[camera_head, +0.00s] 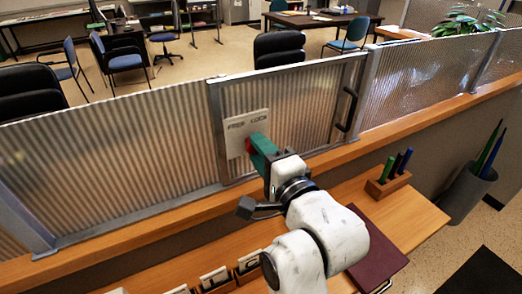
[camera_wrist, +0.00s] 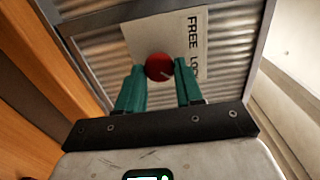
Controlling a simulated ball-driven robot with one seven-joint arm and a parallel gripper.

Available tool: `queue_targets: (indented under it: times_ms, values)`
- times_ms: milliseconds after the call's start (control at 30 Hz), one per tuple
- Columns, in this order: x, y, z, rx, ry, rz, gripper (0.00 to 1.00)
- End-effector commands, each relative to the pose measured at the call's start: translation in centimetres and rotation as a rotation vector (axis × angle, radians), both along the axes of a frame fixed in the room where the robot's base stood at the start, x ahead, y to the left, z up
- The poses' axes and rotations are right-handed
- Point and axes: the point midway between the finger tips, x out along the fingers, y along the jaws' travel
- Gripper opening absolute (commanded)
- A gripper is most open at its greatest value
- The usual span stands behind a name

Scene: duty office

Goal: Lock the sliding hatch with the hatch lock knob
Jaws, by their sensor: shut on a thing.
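The sliding hatch (camera_head: 300,105) is a ribbed clear panel in a metal frame, standing in line with the other panels above the counter. A pale plate (camera_head: 236,124) lettered FREE and LOCK sits on its left part; it also shows in the wrist view (camera_wrist: 194,40). The hatch lock knob (camera_wrist: 158,66) is red and round, with a thin pale mark at its lower right. A bit of the knob shows in the head view (camera_head: 248,146). My gripper (camera_head: 254,146) has green fingers, shut on the knob from both sides. The fingers hide most of the knob and part of the lettering in the head view.
A black handle (camera_head: 348,108) stands at the hatch's right side. On the desk below are a wooden pen block (camera_head: 388,188), a dark red folder (camera_head: 378,250) and several cards in wooden holders (camera_head: 249,262). A grey bin (camera_head: 464,192) stands at the right.

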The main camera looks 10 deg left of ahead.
Motion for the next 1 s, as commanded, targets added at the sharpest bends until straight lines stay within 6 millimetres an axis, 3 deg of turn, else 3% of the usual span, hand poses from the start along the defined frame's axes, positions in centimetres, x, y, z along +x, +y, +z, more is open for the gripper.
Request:
queue_targets:
  times_ms: [267, 300, 533, 833, 1000]
  values:
    - [0.1, -0.1, -0.1, 0.000, 0.002, -0.002, 0.05]
    - [0.1, -0.1, -0.1, 0.000, 0.002, -0.002, 0.37]
    - [0.0, -0.1, -0.1, -0.001, 0.001, -0.001, 0.59]
    - [-0.2, -0.2, -0.1, -0.001, -0.001, 0.000, 0.59]
    - [-1.8, -1.3, -0.3, -0.001, 0.000, -0.001, 0.59]
